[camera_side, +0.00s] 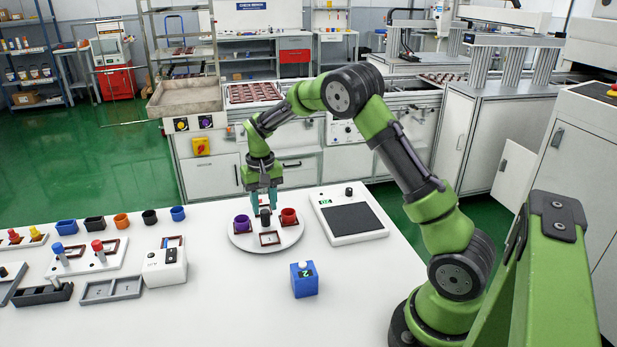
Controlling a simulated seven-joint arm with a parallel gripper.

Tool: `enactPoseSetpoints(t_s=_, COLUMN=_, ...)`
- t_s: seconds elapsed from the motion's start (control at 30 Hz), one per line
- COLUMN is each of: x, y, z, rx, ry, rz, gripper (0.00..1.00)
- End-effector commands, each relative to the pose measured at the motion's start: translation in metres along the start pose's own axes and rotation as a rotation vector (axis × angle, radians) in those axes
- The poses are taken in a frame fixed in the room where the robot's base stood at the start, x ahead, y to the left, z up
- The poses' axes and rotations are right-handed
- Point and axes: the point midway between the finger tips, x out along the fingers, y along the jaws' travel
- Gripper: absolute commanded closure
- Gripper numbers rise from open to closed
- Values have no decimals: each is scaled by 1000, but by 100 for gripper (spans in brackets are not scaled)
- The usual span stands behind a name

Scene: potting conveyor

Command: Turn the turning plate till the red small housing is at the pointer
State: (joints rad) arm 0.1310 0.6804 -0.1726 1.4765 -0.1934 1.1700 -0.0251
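The turning plate (247,243) is a white round disc on the table below my gripper. The red small housing (288,216) is a small cup at the plate's right side. A purple cup (242,225) sits at its left, and a brown square frame (269,239) lies at its front. A dark upright knob (265,217) stands near the plate's middle. My gripper (264,207) points down over the knob with its teal fingers apart. I cannot tell whether the fingertips touch the knob. I cannot make out the pointer.
A blue box (304,281) with a white button stands in front of the plate. A device with a dark pad (352,217) lies close on the right. Several coloured cups, a white box (165,264) and grey trays (111,289) stand on the left.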

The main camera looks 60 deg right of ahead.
Motion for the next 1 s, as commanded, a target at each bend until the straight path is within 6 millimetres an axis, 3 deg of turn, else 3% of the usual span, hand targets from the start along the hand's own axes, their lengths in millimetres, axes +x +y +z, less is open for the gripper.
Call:
enactPoseSetpoints(t_s=0.2, x=31, y=0, z=0, rx=-1, ry=-2, rz=1, gripper=62)
enactPoseSetpoints(t_s=0.6, x=39, y=0, z=0, rx=0, ry=1, rz=-1, gripper=62)
enactPoseSetpoints(t_s=0.63, x=38, y=0, z=0, rx=0, ry=1, rz=-1, gripper=64)
enactPoseSetpoints(t_s=0.87, x=38, y=0, z=0, rx=-1, ry=1, rz=-1, gripper=99)
enactPoseSetpoints(t_s=1.0, x=38, y=0, z=0, rx=-1, ry=1, rz=0, gripper=100)
